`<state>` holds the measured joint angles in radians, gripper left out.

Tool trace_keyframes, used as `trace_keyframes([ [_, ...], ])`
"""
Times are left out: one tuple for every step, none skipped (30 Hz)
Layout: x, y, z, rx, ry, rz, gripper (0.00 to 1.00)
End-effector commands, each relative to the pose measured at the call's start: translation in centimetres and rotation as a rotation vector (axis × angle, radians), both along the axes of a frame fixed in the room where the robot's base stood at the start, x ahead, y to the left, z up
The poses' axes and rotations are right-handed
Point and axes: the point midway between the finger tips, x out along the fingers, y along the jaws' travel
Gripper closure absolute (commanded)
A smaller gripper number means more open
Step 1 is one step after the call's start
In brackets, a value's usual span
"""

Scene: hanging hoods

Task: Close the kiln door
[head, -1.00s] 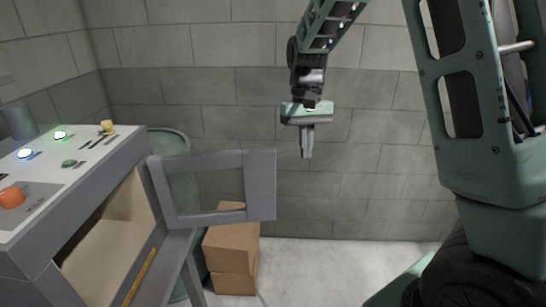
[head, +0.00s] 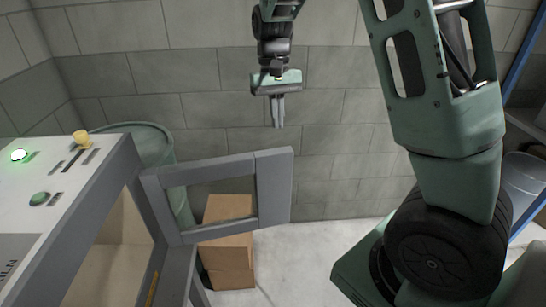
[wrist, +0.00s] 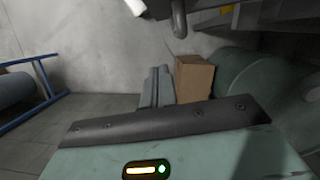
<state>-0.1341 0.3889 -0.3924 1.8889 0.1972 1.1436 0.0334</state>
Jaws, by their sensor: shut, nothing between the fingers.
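The kiln (head: 85,180) is a grey cabinet at the left of the head view, with a sloping white control top. Its beige inside (head: 118,240) shows through the open front. The kiln door (head: 273,190) is a grey frame around a window. It stands wide open, joined to the kiln at its left side and reaching out to the right. My gripper (head: 278,120) is shut and empty. In the head view it hangs above the door's free right end, apart from it in the picture. Its fingers also show in the wrist view (wrist: 158,80).
Cardboard boxes (head: 227,252) sit on the floor behind the door. A green barrel (head: 150,147) stands behind the kiln. A grey block wall closes the back. A blue-framed rack (head: 528,215) is at the far right. The floor right of the boxes is clear.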

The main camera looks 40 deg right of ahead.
Motion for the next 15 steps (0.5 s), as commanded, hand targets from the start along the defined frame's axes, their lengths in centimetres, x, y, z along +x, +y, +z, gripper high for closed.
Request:
trace_keyframes([
  [-0.1, 0.0, -0.3, 0.001, 0.003, 0.000, 1.00],
  [-0.2, 0.1, -0.6, 0.000, 0.003, 0.000, 1.00],
  [-0.3, 0.1, -1.0, 0.001, 0.005, 0.000, 1.00],
  [-0.4, 0.2, -1.4, 0.000, 0.005, 0.000, 1.00],
  [-0.6, 0.2, -1.9, 0.000, 0.005, 0.000, 1.00],
  [-0.8, 0.3, -2.6, -0.001, 0.007, 0.000, 1.00],
  [-0.9, 0.3, -3.1, 0.000, 0.008, 0.000, 1.00],
  [-1.0, 0.4, -3.8, 0.000, 0.007, -0.001, 1.00],
  [-1.3, 0.4, -4.5, 0.000, 0.008, 0.000, 1.00],
  [-1.4, 0.5, -5.2, 0.000, 0.009, 0.000, 1.00],
  [-1.5, 0.6, -5.8, 0.000, 0.009, -0.001, 1.00],
  [-1.7, 0.6, -6.6, -0.001, 0.007, 0.000, 1.00],
  [-1.9, 0.7, -7.2, -0.001, 0.009, 0.000, 1.00],
  [-2.0, 0.8, -7.8, 0.000, 0.008, 0.000, 1.00],
  [-2.2, 0.8, -8.6, 0.000, 0.008, -0.001, 1.00],
])
